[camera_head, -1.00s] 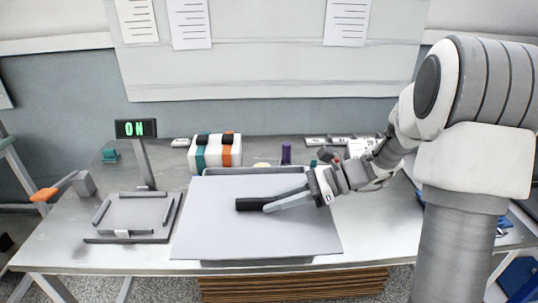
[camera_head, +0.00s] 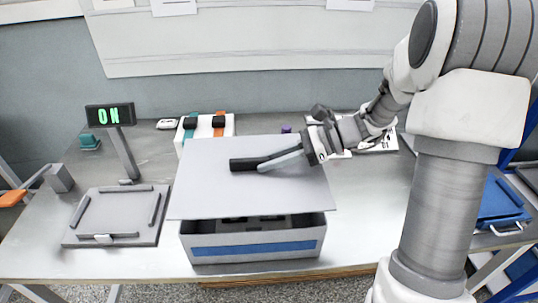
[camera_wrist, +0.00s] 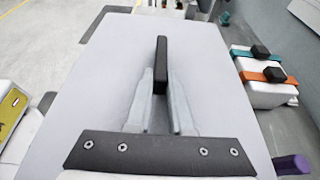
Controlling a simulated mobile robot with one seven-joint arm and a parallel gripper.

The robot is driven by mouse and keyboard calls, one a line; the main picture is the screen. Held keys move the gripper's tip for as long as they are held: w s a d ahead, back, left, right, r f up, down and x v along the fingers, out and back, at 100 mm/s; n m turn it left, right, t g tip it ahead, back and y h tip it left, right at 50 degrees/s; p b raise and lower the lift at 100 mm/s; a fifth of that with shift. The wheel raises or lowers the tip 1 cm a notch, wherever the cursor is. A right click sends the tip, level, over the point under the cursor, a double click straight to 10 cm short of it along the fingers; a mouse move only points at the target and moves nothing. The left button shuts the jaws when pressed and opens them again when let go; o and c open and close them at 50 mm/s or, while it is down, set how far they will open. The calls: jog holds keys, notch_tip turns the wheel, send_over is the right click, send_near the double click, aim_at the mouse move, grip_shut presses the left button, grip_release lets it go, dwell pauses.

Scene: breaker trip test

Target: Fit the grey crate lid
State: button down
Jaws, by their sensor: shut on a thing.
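The grey crate lid (camera_head: 210,190) is a flat panel with a black bar handle (camera_head: 244,164) on top. My gripper (camera_head: 264,163) is shut on the handle, which also shows between the fingers in the wrist view (camera_wrist: 160,65). The grey crate (camera_head: 254,234) has a blue band on its front and stands at the table's front. The lid hangs over it, roughly level, with a gap at the front through which dark contents show. The lid hides the crate's rear and most of its opening.
A grey board with raised strips (camera_head: 115,215) lies left of the crate. Behind it stands an "ON" display (camera_head: 110,115). A white box with teal and orange bands (camera_head: 208,127) stands behind the lid. A purple item (camera_head: 286,129) is close to the lid's rear edge.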

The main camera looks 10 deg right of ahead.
jog(key=shift+r+p, duration=0.1)
jog(key=shift+p, duration=0.2)
jog(key=shift+f+b, duration=1.4)
jog(key=shift+f, duration=1.6)
jog(key=c, duration=0.7)
grip_release()
jog(key=p+v, duration=0.2)
jog(key=v, duration=1.5)
jog(key=shift+s+d+r, duration=0.1)
jog(key=shift+d+r, duration=0.05)
